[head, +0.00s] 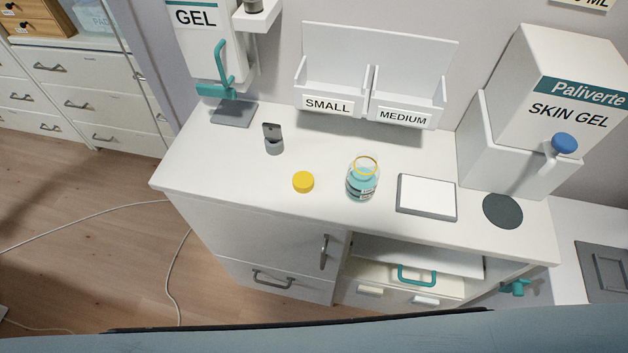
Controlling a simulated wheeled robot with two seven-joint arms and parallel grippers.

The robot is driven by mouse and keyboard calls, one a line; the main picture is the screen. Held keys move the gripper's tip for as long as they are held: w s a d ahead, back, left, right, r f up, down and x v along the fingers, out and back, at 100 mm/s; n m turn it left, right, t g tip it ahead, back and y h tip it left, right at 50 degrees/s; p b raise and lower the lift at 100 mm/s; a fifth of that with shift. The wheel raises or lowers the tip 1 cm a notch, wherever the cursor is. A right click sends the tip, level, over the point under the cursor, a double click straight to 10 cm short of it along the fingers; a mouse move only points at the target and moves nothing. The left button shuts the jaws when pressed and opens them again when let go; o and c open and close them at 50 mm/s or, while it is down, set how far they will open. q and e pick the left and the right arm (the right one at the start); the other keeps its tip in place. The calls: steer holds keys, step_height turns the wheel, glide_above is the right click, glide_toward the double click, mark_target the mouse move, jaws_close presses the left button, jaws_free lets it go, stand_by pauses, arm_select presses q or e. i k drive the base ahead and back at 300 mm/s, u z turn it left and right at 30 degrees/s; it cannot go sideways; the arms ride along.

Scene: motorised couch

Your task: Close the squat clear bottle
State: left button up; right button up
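The squat clear bottle (361,181) stands upright on the white cabinet top, near its front edge. It has a teal and white label, and a yellow ring shows around its open mouth. A round yellow cap (303,182) lies on the cabinet top to the left of the bottle, apart from it. Neither of my grippers shows in the head view.
On the white cabinet top (230,170), a small grey-and-dark object (273,139) stands left of the cap. A white rectangular pad (427,197) and a dark disc (502,210) lie right of the bottle. Gel dispensers and a two-part wall holder (375,80) line the back.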

mark_target(363, 174)
steer(key=u, duration=0.55)
steer(key=k, duration=0.65)
steer(key=u, duration=0.45)
steer(key=i, duration=0.2)
steer(key=u, duration=0.1)
